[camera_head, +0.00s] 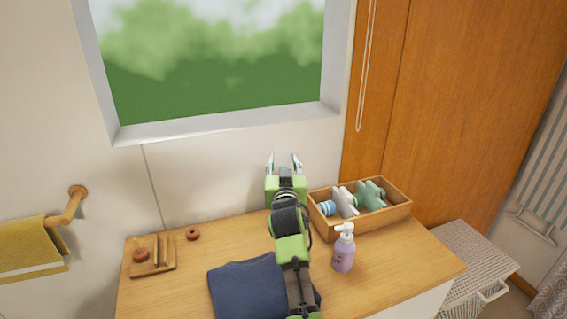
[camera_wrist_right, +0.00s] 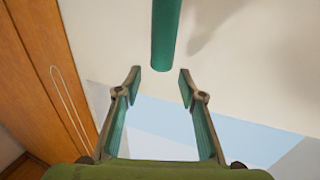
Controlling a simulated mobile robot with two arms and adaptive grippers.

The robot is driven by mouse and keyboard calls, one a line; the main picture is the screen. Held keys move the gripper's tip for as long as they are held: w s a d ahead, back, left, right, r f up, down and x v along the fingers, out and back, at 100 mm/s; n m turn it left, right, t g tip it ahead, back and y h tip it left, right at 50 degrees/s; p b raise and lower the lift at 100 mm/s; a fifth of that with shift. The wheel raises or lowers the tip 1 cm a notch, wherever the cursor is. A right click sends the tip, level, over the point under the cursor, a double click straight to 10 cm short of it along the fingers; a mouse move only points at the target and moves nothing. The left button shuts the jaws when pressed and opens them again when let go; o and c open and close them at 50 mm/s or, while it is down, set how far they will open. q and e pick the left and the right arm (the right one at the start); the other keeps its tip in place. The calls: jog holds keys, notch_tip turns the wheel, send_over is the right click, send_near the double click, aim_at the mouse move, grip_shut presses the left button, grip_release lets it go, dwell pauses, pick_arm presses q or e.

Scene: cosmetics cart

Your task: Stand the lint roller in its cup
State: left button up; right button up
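My right gripper (camera_head: 284,165) is raised in front of the wall, behind the counter's back edge, with its fingers apart. In the right wrist view the fingers (camera_wrist_right: 158,80) are open with nothing between them. A teal cylinder (camera_wrist_right: 165,35) comes in from the top of that view, just beyond the fingertips. It may be the lint roller's handle, but I cannot tell. I see no clear lint roller or cup in the head view; my right arm hides part of the counter. My left gripper is not in view.
A wooden box (camera_head: 396,217) at the back right holds white and green items. A purple pump bottle (camera_head: 344,255) stands in front of it. A folded navy cloth (camera_head: 238,287) lies by my arm. A wooden holder (camera_head: 168,266) and a brown ring (camera_head: 193,234) are at left.

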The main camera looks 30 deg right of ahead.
notch_tip(320, 180, up, 10)
dwell(0.6)
dwell(0.9)
